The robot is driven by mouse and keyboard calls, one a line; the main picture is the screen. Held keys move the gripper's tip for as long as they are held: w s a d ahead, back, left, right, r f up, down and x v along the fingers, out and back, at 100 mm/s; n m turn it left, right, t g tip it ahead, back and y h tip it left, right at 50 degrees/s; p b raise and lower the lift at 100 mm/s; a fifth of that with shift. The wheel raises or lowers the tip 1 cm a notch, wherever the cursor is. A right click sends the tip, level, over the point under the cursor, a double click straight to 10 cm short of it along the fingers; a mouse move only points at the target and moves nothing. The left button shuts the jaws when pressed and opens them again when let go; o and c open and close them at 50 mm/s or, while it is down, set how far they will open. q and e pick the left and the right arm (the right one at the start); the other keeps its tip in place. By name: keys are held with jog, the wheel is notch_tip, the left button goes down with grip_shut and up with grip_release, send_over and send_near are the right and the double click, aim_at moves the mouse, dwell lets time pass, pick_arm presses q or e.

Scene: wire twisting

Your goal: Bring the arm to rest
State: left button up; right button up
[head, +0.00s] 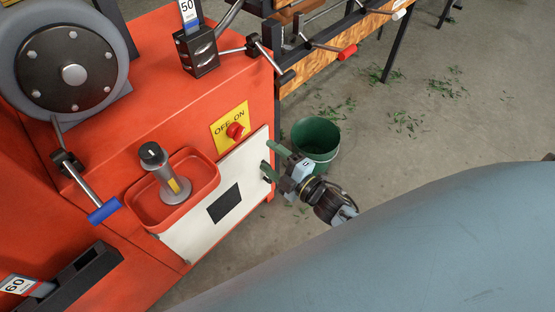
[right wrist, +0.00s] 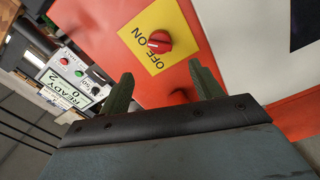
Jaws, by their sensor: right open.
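My right gripper (head: 267,157) is open and empty, just off the right front corner of the red machine (head: 232,78). Its two dark green fingers stand apart, next to the white panel (head: 190,232) on the machine's front. In the right wrist view the same fingers (right wrist: 160,72) spread wide with nothing between them. The red knob (right wrist: 159,42) on its yellow OFF/ON plate (head: 222,118) lies beyond the fingertips and is not gripped. My left gripper is not in view.
A green bucket (head: 315,140) stands on the floor close behind my right gripper. A red tray (head: 205,165) with a grey tool (head: 163,170) juts from the machine. Levers with blue and red handles stick out. Open floor with green scraps lies at upper right.

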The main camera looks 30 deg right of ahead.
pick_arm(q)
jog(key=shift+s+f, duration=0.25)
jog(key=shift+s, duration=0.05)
pick_arm(e)
jog(key=shift+v, duration=0.95)
